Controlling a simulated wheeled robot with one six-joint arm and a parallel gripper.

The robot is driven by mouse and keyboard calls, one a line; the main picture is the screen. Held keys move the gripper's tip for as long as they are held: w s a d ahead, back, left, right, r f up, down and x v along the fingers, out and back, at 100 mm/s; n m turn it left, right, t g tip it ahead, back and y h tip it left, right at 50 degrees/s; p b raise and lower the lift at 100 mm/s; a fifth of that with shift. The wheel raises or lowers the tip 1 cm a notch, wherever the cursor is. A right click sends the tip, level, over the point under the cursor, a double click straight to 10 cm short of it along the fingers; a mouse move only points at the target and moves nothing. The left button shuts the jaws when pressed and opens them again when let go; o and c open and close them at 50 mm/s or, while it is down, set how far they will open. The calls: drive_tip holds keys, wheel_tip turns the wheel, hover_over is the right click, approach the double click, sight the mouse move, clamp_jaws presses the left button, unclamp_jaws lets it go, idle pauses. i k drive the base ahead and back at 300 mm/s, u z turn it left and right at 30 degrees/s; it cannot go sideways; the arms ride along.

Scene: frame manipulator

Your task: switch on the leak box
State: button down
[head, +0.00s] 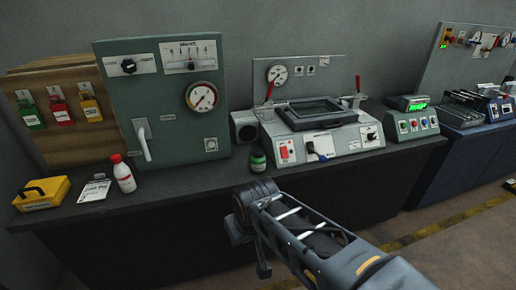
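No readable label tells me which unit is the leak box. A small grey-green box (418,130) with a lit green display (418,106) and several coloured buttons stands right of the middle on the bench. Left of it is a larger grey machine (340,142) with a framed dark top, a red switch (284,150), a white-handled switch (318,153) and a dark knob (371,136). My arm reaches in from the lower right. My gripper (246,232) is in front of the bench, apart from these units; its fingers are too unclear to tell open from shut.
A tall green panel (168,125) with a gauge, slider and white lever stands left. A blue machine (480,115) is far right.

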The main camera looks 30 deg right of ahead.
sight(285, 154)
drive_tip(key=z, duration=0.05)
drive_tip(key=i, duration=1.05)
drive_tip(key=z, duration=0.7)
